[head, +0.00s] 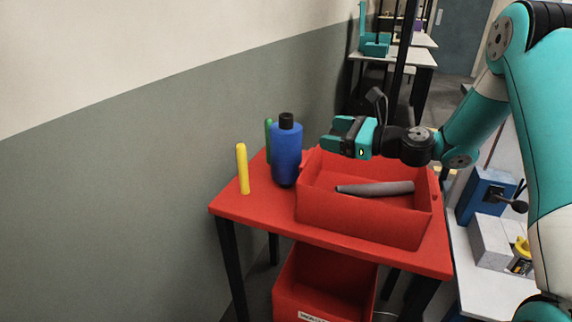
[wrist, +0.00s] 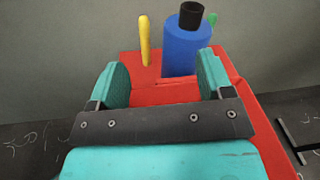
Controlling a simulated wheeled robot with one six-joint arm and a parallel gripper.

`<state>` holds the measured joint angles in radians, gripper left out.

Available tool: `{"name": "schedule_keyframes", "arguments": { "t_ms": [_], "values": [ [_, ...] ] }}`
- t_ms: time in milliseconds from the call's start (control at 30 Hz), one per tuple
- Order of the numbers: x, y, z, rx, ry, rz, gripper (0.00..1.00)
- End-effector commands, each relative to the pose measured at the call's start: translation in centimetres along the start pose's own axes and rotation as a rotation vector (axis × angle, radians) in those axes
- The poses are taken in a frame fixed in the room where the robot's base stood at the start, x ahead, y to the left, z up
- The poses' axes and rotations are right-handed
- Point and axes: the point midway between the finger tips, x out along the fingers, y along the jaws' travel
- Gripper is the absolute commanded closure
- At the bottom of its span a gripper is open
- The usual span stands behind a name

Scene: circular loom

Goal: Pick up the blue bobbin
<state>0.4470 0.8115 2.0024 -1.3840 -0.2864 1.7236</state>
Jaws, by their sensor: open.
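The blue bobbin (head: 287,155) stands upright on the red table (head: 262,228), with a black top. In the wrist view the bobbin (wrist: 182,50) stands ahead of my gripper, between the lines of the two fingers and right of their middle. My gripper (head: 338,137) is teal, open and empty. In the head view it is just right of the bobbin, above the red bin, with its fingers pointing left toward the bobbin. In the wrist view the open fingers (wrist: 165,85) show a gap between them and the bobbin.
A yellow peg (head: 242,168) stands left of the bobbin, and a green peg (head: 268,140) stands behind it, partly hidden. A red bin (head: 355,220) holding a grey rod (head: 375,188) sits right of the bobbin. Another red bin (head: 320,290) is under the table. The wall is behind.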

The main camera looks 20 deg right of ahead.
Motion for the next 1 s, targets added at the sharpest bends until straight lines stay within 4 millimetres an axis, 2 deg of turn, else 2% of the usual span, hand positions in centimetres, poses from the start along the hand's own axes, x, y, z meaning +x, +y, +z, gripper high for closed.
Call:
{"name": "schedule_keyframes", "arguments": {
  "t_ms": [33,133,267,467,800,1000],
  "values": [
    [-0.6,-1.2,-1.6,0.080,-0.020,-0.047,0.27],
    [-1.4,-2.7,-2.6,0.186,-0.055,-0.104,0.27],
    [-1.1,-3.4,-2.4,0.226,-0.069,-0.122,0.27],
    [0.9,-3.5,-1.9,0.225,-0.066,-0.118,0.27],
    [8.4,-4.3,-2.1,0.218,-0.068,-0.117,0.27],
    [10.4,-4.6,-2.2,0.219,-0.067,-0.119,0.27]
  ]
}}
